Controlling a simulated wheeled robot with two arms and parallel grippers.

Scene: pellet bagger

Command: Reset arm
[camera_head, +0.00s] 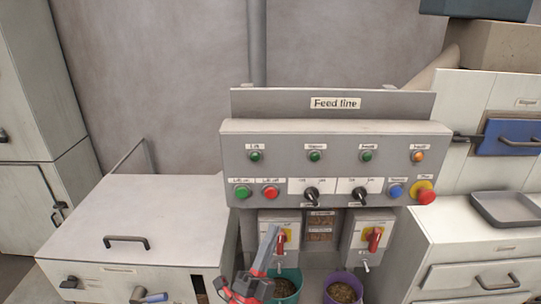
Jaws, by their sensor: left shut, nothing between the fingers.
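My left gripper (271,236) rises from the bottom edge, its red and black body low and its grey fingers pointing up. The fingers are shut and hold nothing. Their tips overlap the left edge of the left switch box (290,225), beside its red rotary handle (281,237). I cannot tell whether they touch it. The Feed line panel (335,163) stands above, with green, red, blue and orange buttons and two black selector knobs. My right gripper is not in view.
A second switch box (368,236) is to the right. A teal bucket (289,275) and a purple bucket (344,276) with pellets stand below. A white cabinet (150,215) is at left; drawers (480,276) with a grey tray (508,219) are at right. A red emergency stop (427,197) protrudes.

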